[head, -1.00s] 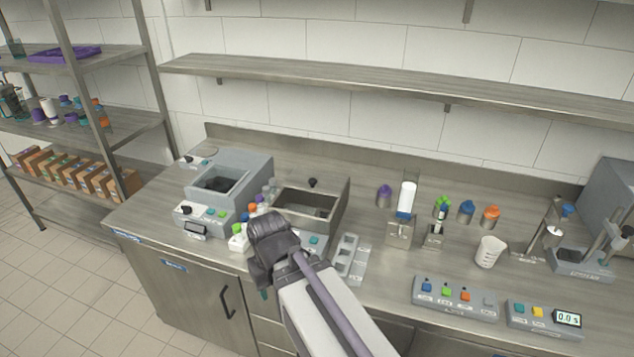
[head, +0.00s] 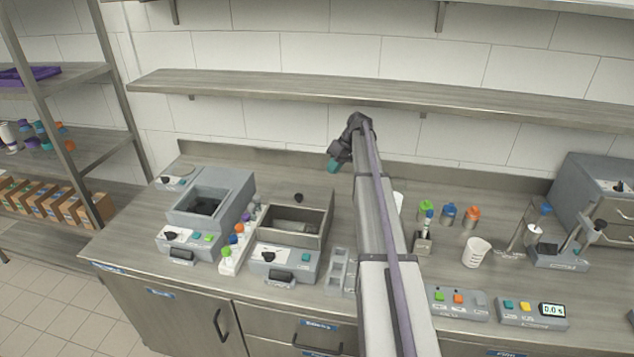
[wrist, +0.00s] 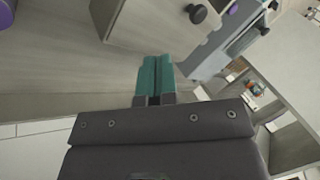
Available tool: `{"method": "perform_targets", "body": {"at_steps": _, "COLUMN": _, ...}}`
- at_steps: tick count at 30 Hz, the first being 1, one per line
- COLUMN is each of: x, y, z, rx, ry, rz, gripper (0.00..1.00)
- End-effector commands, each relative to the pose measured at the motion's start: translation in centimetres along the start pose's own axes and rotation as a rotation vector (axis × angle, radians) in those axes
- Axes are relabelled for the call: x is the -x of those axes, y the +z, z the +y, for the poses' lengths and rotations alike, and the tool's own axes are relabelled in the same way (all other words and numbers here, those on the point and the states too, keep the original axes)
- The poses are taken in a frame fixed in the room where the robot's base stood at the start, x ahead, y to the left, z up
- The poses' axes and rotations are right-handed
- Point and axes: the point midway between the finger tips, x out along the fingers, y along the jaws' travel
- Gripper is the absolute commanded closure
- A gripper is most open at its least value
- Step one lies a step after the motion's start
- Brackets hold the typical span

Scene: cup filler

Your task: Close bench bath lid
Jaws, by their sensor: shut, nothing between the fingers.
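Two grey bath-like units stand on the bench, and their labels are too small to read. The middle unit (head: 283,262) has an open steel-walled tank (head: 326,233), with a black knob (head: 299,197) just behind its rear wall. That knob likely also shows in the wrist view (wrist: 197,13). The left unit (head: 241,190) has an open well and a small knobbed part (head: 173,183) at its back. My gripper (head: 334,167) is shut and empty, raised near the back wall, right of and behind the middle tank. Its teal fingertips (wrist: 155,80) are together in the wrist view.
Small coloured-cap bottles (head: 237,240) stand between the two units. A grey slotted holder (head: 338,272) is to the right of the middle unit. A wall shelf (head: 280,88) runs above the bench. Bench behind the middle tank is mostly clear.

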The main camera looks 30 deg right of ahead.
Motion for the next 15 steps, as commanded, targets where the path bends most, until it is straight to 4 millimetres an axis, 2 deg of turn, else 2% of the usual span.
{"method": "perform_targets", "body": {"at_steps": 1, "x": 0.3, "y": -3.5, "z": 1.5, "rx": 0.112, "ry": -0.048, "rz": 0.022, "gripper": 1.0}}
{"method": "perform_targets", "body": {"at_steps": 2, "x": 0.3, "y": -4.0, "z": 1.2, "rx": 0.175, "ry": -0.07, "rz": 0.032, "gripper": 1.0}}
{"method": "perform_targets", "body": {"at_steps": 6, "x": 0.2, "y": -3.5, "z": 0.1, "rx": 0.33, "ry": -0.097, "rz": 0.049, "gripper": 1.0}}
{"method": "perform_targets", "body": {"at_steps": 11, "x": -0.1, "y": -3.4, "z": 0.1, "rx": 0.343, "ry": -0.095, "rz": 0.048, "gripper": 1.0}}
{"method": "perform_targets", "body": {"at_steps": 15, "x": -1.4, "y": -3.3, "z": 0.1, "rx": 0.344, "ry": -0.095, "rz": 0.047, "gripper": 1.0}}
